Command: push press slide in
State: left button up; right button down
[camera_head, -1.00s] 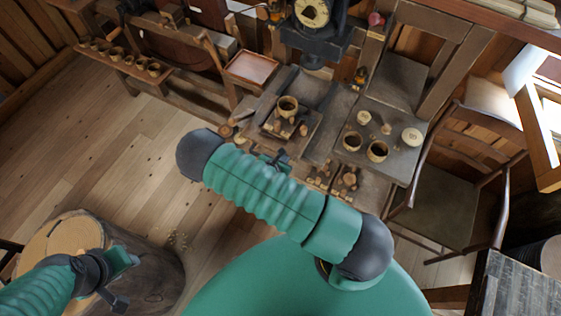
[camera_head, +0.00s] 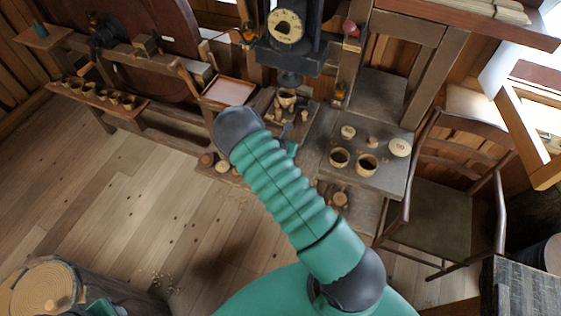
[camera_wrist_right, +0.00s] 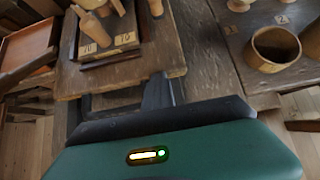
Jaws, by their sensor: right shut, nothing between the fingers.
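The press (camera_head: 285,40) stands at the back with its dark ram (camera_head: 291,78) pointing down. Its wooden slide (camera_head: 300,128) lies below and in front of the ram, partly hidden by my right arm. A small cup (camera_head: 286,95) stands on the slide close under the ram, with pegs beside it. In the right wrist view the slide (camera_wrist_right: 122,78) shows its front edge and number tags. My right gripper (camera_wrist_right: 158,92) is shut and empty at that front edge; whether it touches is unclear. Only a green bit of my left gripper (camera_head: 104,308) shows at the bottom left.
A grey side table (camera_head: 385,175) with cups and a pale disc stands right of the slide. A chair (camera_head: 445,200) is further right. A reddish tray (camera_head: 229,91) lies left of the press. A stump (camera_head: 45,285) stands at lower left.

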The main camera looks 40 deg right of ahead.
aim_at(293, 135)
jog(key=shift+d+f+b, duration=0.3)
jog(key=shift+d+f, duration=0.2)
jog(key=shift+w+d+r+b, duration=0.25)
jog(key=shift+w+d+b, duration=0.1)
jog(key=shift+d, duration=0.15)
jog(key=shift+w+d+r, duration=0.1)
jog(key=shift+w+d, duration=0.15)
jog(key=shift+d, duration=0.15)
pick_arm(q)
jog(key=shift+a+f, duration=0.2)
jog(key=shift+f, duration=0.35)
jog(key=shift+a+f, duration=0.15)
jog(key=shift+f, duration=0.4)
pick_arm(e)
jog(key=shift+d+r, duration=0.15)
jog(key=shift+d, duration=0.1)
pick_arm(q)
jog(key=shift+a, duration=0.1)
pick_arm(e)
jog(key=shift+w+a, duration=0.1)
